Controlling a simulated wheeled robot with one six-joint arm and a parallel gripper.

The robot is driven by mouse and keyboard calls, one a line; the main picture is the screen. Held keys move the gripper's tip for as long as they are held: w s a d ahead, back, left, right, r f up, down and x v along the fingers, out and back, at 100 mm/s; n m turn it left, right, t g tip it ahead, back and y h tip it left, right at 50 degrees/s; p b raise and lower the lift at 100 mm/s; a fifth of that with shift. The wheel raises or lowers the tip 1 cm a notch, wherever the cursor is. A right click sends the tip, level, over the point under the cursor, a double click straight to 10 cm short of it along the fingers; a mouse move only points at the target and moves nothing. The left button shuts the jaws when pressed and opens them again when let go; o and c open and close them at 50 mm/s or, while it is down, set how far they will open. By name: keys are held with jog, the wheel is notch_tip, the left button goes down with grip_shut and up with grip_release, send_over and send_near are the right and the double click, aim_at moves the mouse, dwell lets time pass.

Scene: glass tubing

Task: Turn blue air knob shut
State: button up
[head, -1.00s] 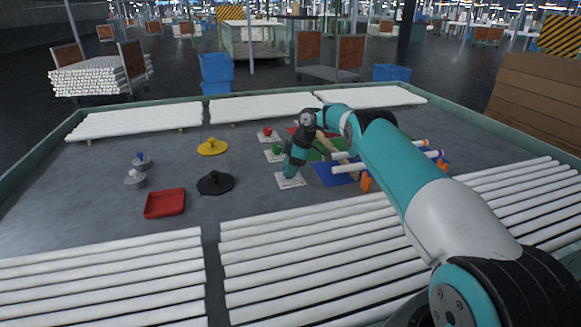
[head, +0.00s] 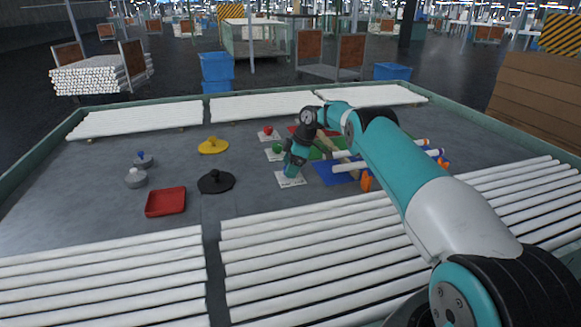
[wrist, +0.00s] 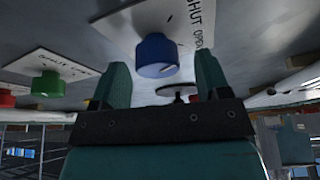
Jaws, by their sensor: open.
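The blue knob (wrist: 157,55) is a round cap on a white plate (wrist: 150,22) printed SHUT and OPEN; a pale mark shows on its face. My gripper (wrist: 162,68) is open, with one finger to each side of the knob in the wrist view. A gap shows beside the right finger; I cannot tell whether the left finger touches. In the head view my gripper (head: 291,173) is over the white plate (head: 290,181), and the blue knob is hidden behind it.
A green knob (head: 277,149) and a red knob (head: 268,129) sit on plates behind. A black lidded disc (head: 215,182), yellow disc (head: 213,146) and red tray (head: 166,202) lie left. White tubes (head: 345,166) lie right, above a blue mat (head: 325,175).

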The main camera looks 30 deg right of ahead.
jog(key=p+v, duration=1.2)
jog(key=v, duration=0.5)
jog(key=shift+f, duration=0.1)
jog(key=w+a+f+m+b, duration=0.1)
jog(key=a+f+b, duration=0.1)
jog(key=f+b, duration=0.2)
jog(key=w+a+f+m+t+b, duration=0.1)
jog(key=f+m+b, duration=0.1)
jog(key=f+b, duration=0.2)
jog(key=w+a+f+m+h+b, duration=0.1)
jog(key=f+b, duration=0.3)
jog(key=f, duration=0.4)
jog(key=shift+a, duration=0.85)
